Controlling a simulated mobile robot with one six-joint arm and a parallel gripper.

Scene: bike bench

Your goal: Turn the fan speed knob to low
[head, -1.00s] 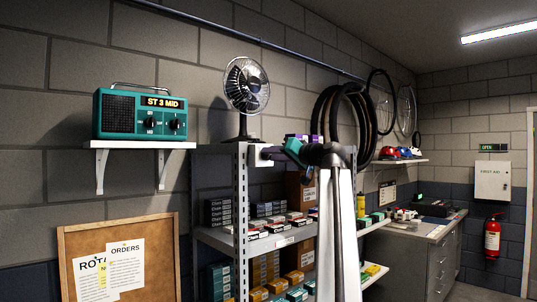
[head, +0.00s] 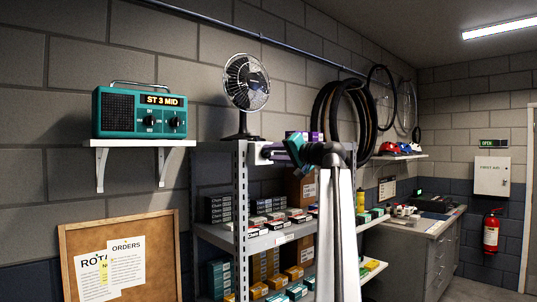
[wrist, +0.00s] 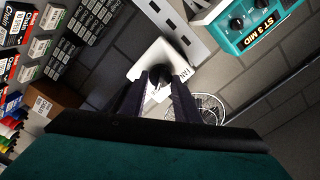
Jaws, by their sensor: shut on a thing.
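A white plate marked FAN (wrist: 176,58) fills the upper middle of the wrist view. A small black knob (wrist: 159,95) stands out from it, with its pointer setting hidden. My gripper (wrist: 158,82) has its dark fingers closed on both sides of the knob. In the head view the plate is a small white box (head: 255,154) on the front post of the shelf, and my gripper (head: 269,153) reaches it from the right. The desk fan (head: 247,83) stands above on the shelf top; its cage also shows in the wrist view (wrist: 208,107).
A teal radio (head: 140,112) reading ST 3 MID sits on a wall bracket shelf to the left. The shelf unit (head: 240,215) holds several parts boxes close below my gripper. Black tyres (head: 330,110) hang on the wall behind my arm.

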